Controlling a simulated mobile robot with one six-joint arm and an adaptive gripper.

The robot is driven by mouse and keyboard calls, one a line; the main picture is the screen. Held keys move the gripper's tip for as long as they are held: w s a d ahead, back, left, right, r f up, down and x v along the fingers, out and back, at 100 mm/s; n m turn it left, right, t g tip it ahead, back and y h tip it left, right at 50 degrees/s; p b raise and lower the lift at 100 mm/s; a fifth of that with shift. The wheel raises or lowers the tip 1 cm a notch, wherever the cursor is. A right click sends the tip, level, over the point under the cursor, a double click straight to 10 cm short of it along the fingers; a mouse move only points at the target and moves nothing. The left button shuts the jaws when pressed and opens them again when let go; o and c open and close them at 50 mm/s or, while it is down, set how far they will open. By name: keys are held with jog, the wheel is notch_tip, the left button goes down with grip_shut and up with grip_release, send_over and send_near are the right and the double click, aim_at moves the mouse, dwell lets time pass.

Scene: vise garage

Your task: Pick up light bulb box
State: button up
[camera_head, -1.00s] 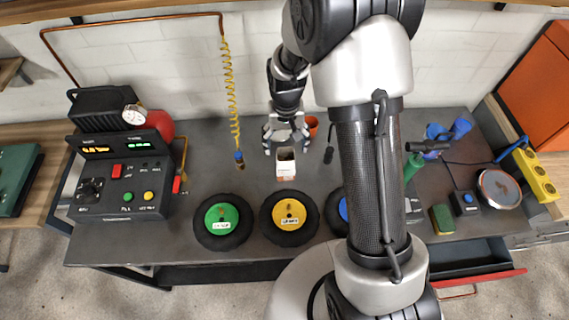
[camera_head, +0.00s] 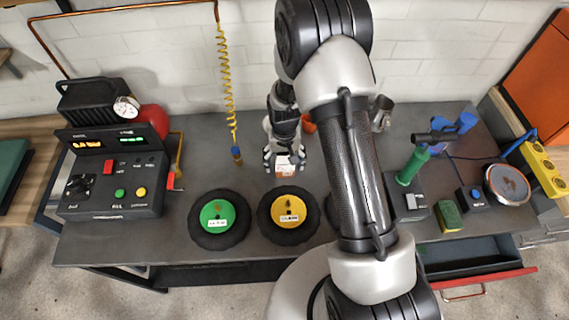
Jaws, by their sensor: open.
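The light bulb box (camera_head: 285,170) is a small white box with an orange-brown lower part. It stands on the grey workbench behind the yellow-hubbed wheel. My gripper (camera_head: 284,161) is open and pointing down over the box, with its fingers on the left and right sides of it. The gripper hides the top of the box. I cannot tell whether the fingers touch it.
A green-hubbed wheel (camera_head: 219,219) and a yellow-hubbed wheel (camera_head: 289,215) lie in front. A compressor unit (camera_head: 113,185) stands left, near a hanging yellow coiled hose (camera_head: 228,85). An orange cup (camera_head: 308,124) is behind my gripper. An open drawer (camera_head: 470,264) juts out front right.

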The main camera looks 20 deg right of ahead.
jog(key=shift+f, duration=0.1)
jog(key=c, duration=1.1)
